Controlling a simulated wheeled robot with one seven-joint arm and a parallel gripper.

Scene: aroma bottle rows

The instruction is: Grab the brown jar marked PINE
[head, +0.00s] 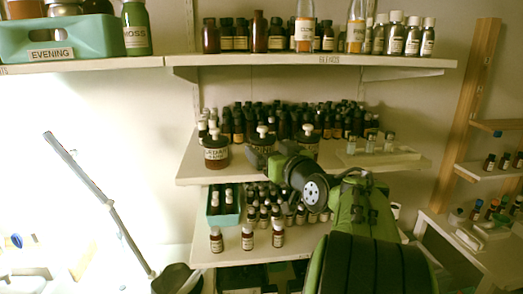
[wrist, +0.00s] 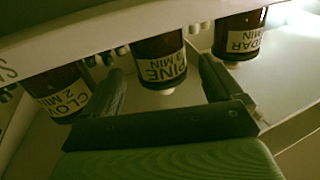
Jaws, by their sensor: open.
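The brown jar marked PINE (wrist: 162,58) is in the middle of the wrist view, which shows it upside down, with a cream label. In the head view the jar (head: 262,141) stands on the middle shelf, its lower part hidden by my arm; its white knob shows. My gripper (wrist: 161,70) is open, one finger at each side of the PINE jar in the picture, with gaps on both sides. I cannot tell how far the fingers reach around it. In the head view my gripper (head: 262,158) is at the shelf's front.
A CEDAR jar (head: 216,153) stands left of PINE and a CLOVE jar (wrist: 58,92) on its other side, both close to my fingers. Many small dark bottles (head: 290,120) stand behind. The middle shelf (head: 200,178) has a shelf board (head: 330,60) above it.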

